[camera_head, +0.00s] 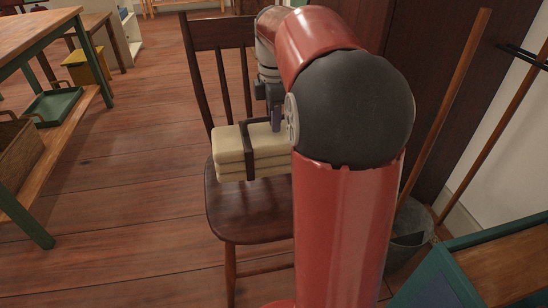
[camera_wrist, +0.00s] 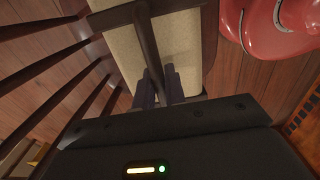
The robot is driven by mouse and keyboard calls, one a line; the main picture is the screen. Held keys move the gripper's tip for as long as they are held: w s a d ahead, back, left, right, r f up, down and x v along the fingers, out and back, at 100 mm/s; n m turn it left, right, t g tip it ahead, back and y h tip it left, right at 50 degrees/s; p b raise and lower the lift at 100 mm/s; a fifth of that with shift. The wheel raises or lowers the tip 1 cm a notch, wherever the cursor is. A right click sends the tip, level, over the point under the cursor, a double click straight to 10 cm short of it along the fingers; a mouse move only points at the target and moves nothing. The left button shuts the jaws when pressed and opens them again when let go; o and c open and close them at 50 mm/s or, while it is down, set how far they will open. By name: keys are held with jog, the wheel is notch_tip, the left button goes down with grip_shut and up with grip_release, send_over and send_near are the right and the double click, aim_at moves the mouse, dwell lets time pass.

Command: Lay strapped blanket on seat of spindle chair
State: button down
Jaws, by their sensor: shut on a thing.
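The strapped blanket (camera_head: 232,147) is a folded cream stack with a dark strap (camera_head: 250,152) around it. It is level, over the rear of the dark wooden seat (camera_head: 245,215) of the spindle chair (camera_head: 222,38). I cannot tell whether it touches the seat. My gripper (camera_head: 276,122) is above the blanket, partly hidden by my red arm, which also hides the blanket's right end. In the wrist view my gripper (camera_wrist: 160,88) has its fingers closed about the strap (camera_wrist: 147,38), against the cream blanket (camera_wrist: 180,45). The chair's spindles (camera_wrist: 52,62) run along the left there.
A green-legged workbench (camera_head: 40,40) stands at the left, with a green tray (camera_head: 54,106) and a wicker basket (camera_head: 18,150) on its lower shelf. A grey bucket (camera_head: 410,232) and wooden handles (camera_head: 445,105) are at the right. The floor left of the chair is clear.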

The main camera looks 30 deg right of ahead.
notch_tip(320, 180, down, 10)
jog(key=shift+f+b, duration=0.1)
jog(key=shift+b, duration=0.75)
jog(key=shift+f, duration=0.1)
jog(key=c, duration=1.5)
grip_release()
jog(key=shift+o, duration=0.2)
